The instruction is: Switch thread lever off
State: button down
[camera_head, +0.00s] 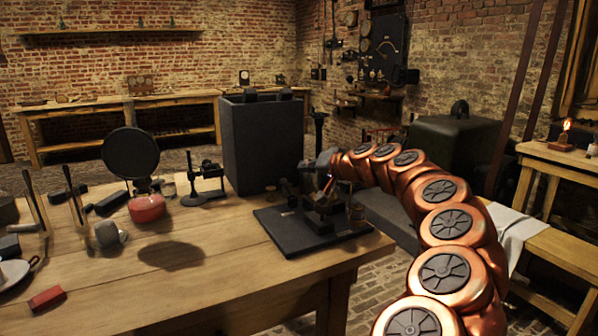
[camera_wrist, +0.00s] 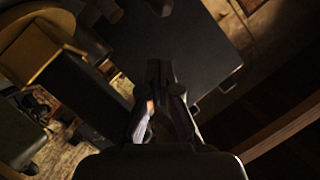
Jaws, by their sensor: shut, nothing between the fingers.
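A small dark mechanism with brass parts (camera_head: 318,218) stands on a flat black base (camera_head: 282,234) at the right end of the wooden table. I cannot make out the thread lever for certain; it is small, dark or hidden by my gripper. My gripper (camera_head: 328,184) is at the mechanism, pointing down, with its fingers close to the upper dark parts. In the wrist view my gripper (camera_wrist: 158,70) is shut, its fingertips together and empty, in front of the dark base (camera_wrist: 205,50). Whether it touches the mechanism I cannot tell.
A tall black box (camera_head: 262,145) stands behind the base. A telegraph-like device (camera_head: 205,185), a red round-bodied lamp with a dark disc (camera_head: 147,207) and a red block (camera_head: 47,298) are on the wooden table (camera_head: 225,275). The front middle of the table is clear.

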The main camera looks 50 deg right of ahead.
jog(key=a+r+p+v, duration=0.1)
jog(key=v, duration=0.9)
jog(key=w+a+r+n+g+y+p, duration=0.1)
jog(key=a+n+g+y+p, duration=0.1)
jog(key=a, duration=0.8)
jog(key=w+a+r+n+g+y+p, duration=0.1)
jog(key=a+p, duration=0.3)
jog(key=a, duration=0.7)
jog(key=w+a+r+n+g+y+p, duration=0.2)
jog(key=a+r+n+g+p, duration=0.1)
jog(key=a, duration=0.7)
jog(key=shift+a+n+y+p, duration=0.35)
jog(key=shift+n+y, duration=0.05)
jog(key=shift+n, duration=0.2)
